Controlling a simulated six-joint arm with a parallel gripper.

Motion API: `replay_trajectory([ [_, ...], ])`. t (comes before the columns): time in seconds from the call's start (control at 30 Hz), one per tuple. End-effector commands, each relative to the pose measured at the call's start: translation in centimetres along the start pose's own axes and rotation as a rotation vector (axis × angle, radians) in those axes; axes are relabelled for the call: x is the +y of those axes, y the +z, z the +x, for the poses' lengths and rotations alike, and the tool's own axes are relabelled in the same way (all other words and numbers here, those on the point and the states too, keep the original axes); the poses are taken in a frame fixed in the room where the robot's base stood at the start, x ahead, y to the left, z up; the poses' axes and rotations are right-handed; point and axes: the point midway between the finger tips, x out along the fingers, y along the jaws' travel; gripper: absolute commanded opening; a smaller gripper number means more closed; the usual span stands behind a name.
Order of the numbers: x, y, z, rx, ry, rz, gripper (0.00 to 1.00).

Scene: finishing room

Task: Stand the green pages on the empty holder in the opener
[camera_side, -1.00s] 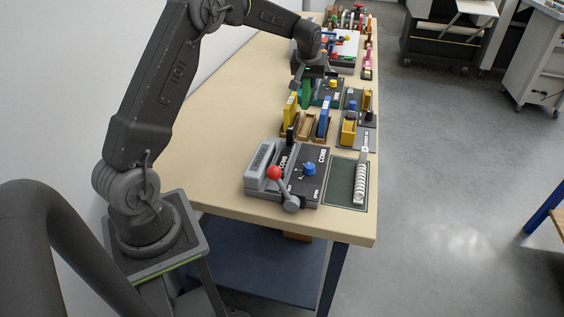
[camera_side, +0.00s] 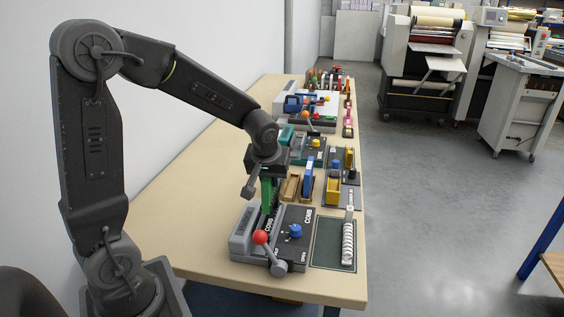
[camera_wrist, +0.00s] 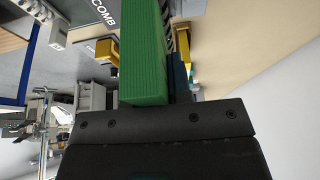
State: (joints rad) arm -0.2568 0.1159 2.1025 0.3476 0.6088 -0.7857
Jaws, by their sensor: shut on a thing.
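My gripper (camera_side: 268,174) is shut on the green pages (camera_side: 267,194), a ribbed green block that hangs upright below it. The green pages also fill the upper middle of the wrist view (camera_wrist: 146,55), above my dark gripper body (camera_wrist: 155,125). In the side view the pages are over the back part of the opener (camera_side: 297,218), a grey and black machine with a red-knobbed lever and a blue knob. The holder in the opener is hidden behind the pages and gripper, so I cannot tell whether the pages touch it.
A wooden holder (camera_side: 290,187) and blue pages (camera_side: 307,178) stand just beyond the opener. A yellow block (camera_side: 333,189) is to their right. A dark green mat (camera_side: 328,243) with a white coil lies right of the opener. The left tabletop is bare.

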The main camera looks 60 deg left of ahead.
Motion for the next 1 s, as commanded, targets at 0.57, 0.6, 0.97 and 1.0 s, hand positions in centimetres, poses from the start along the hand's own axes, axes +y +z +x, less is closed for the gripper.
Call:
replay_trajectory([
  [0.57, -0.4, 2.9, 2.8, -0.002, 0.001, 0.003, 0.00],
  [0.6, -0.4, 3.0, 3.2, -0.002, 0.001, 0.003, 0.00],
  [0.97, -0.4, 3.7, 5.0, 0.000, 0.003, 0.002, 0.00],
  [1.0, -0.4, 3.7, 5.0, 0.000, 0.003, 0.002, 0.00],
])
